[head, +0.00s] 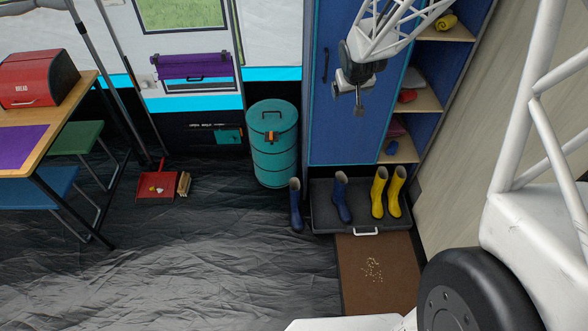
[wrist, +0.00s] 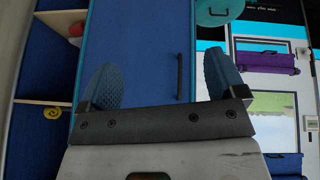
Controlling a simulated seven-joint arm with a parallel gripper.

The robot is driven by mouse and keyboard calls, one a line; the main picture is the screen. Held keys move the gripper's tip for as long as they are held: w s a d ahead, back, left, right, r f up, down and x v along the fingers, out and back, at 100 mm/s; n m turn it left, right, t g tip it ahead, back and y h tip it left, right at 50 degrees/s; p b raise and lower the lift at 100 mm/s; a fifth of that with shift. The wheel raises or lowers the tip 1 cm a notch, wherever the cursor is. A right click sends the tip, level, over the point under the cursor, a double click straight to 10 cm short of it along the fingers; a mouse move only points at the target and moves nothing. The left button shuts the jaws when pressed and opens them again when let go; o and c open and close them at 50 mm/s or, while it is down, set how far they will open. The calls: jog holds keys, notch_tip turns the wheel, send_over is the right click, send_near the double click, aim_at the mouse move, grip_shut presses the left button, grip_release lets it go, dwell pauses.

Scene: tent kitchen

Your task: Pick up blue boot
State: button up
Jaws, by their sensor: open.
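One blue boot (head: 295,206) stands upright on the floor, just outside the left edge of the dark boot tray (head: 322,189). A second blue boot (head: 341,198) stands in the tray. My gripper (head: 351,98) hangs high in front of the blue cabinet door, well above the boots and apart from them. In the wrist view my gripper (wrist: 162,82) has its two blue-padded fingers spread wide, with nothing between them. No boot shows in the wrist view.
Yellow boots (head: 388,193) stand in the tray, right of the blue boot. A teal canister (head: 274,150) stands behind the floor boot. A brown mat (head: 376,290) lies in front of the tray. Open shelves (head: 438,98) are at right. The floor at left front is clear.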

jog(key=w+a+f+n+t, duration=0.1)
jog(key=w+f, duration=1)
jog(key=f, duration=0.3)
jog(key=n+t+y, duration=0.2)
jog(key=t+y, duration=0.1)
jog(key=y, duration=0.2)
send_over(298, 202)
jog(key=w+d, duration=0.1)
jog(key=d, duration=0.5)
notch_tip(298, 202, down, 50)
jog(key=f, duration=0.1)
jog(key=s+a+f+t+y, duration=0.1)
jog(key=s+f, duration=0.2)
jog(key=f, duration=0.6)
jog(key=s+a+f+t+y, duration=0.1)
jog(key=s+f, duration=0.2)
jog(key=f, duration=0.6)
jog(key=shift+a, duration=0.35)
jog(key=shift+f, duration=0.1)
jog(key=shift+x, duration=1.25)
jog(key=shift+w+a+f, duration=0.1)
jog(key=shift+a, duration=0.05)
